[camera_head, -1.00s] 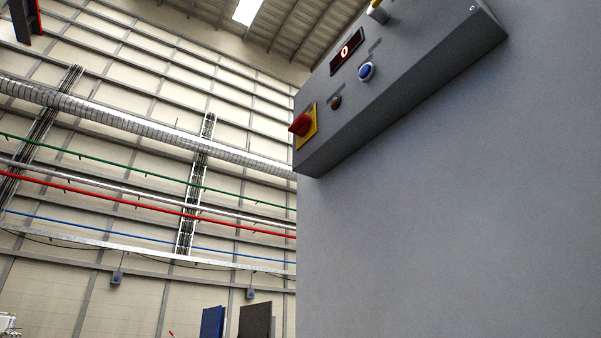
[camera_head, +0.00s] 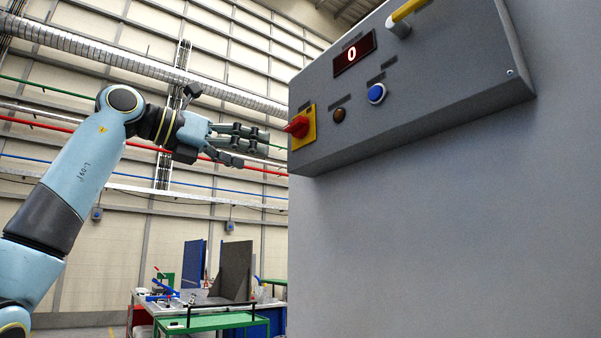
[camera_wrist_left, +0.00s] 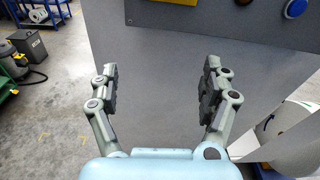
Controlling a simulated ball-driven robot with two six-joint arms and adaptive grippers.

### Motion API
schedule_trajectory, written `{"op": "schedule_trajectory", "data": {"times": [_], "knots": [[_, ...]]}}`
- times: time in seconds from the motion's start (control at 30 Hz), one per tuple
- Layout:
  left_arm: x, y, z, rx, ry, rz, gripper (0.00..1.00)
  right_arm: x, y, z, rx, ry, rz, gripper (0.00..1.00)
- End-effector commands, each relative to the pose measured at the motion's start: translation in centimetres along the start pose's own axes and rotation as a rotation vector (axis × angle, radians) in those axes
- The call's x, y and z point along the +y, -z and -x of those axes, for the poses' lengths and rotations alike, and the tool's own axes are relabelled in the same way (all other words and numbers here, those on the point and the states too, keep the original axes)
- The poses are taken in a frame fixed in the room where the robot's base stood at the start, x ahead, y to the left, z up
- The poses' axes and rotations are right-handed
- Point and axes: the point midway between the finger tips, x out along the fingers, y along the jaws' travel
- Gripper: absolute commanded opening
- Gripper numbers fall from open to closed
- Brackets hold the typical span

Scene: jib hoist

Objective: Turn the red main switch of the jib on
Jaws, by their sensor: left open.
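The red main switch (camera_head: 298,126) is a red knob on a yellow plate (camera_head: 304,128) at the left end of a grey control box (camera_head: 350,142). My left gripper (camera_head: 264,145) is to the left of the switch in the head view, apart from it, with its fingers pointing right. In the left wrist view the gripper (camera_wrist_left: 158,85) is open and empty, its fingers spread before the grey panel. There the lower edge of the yellow plate (camera_wrist_left: 182,2) shows at the top; the red knob is out of that view. My right gripper is not in view.
The box carries a display (camera_head: 354,53) reading 0, a blue button (camera_head: 376,93), a dark amber lamp (camera_head: 339,115) and a yellow-handled lever (camera_head: 404,17). It juts from a grey cabinet (camera_head: 440,240). A green workbench (camera_head: 215,321) stands behind. A white cylinder (camera_wrist_left: 280,120) is at right in the wrist view.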

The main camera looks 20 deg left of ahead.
Motion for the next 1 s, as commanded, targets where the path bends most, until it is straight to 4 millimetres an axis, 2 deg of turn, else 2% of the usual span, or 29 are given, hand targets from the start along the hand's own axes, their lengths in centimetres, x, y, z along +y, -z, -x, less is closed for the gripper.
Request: {"op": "schedule_trajectory", "data": {"times": [0.03, 0.1, 0.2, 0.37, 0.7, 0.83, 1.0], "knots": [[-0.6, -3.6, 1.3, -0.036, -0.007, -0.034, 0.81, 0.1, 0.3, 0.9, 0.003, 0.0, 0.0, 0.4], [-1.1, -6.3, 2.4, -0.069, -0.013, -0.061, 0.81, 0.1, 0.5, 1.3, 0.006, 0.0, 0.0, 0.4], [-1.6, -8.0, 3.0, -0.092, -0.013, -0.078, 0.81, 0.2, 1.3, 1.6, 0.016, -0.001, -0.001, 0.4], [-1.8, -8.5, 1.3, -0.097, -0.009, -0.078, 0.81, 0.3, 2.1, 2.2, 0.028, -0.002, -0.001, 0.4], [-1.8, -9.2, -5.2, -0.097, -0.008, -0.076, 0.81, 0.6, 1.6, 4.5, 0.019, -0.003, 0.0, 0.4], [-1.7, -9.2, -6.8, -0.097, -0.009, -0.077, 0.81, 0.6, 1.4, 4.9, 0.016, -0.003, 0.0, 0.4], [-1.6, -9.1, -7.6, -0.097, -0.012, -0.079, 0.81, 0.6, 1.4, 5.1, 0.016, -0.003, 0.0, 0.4]]}}
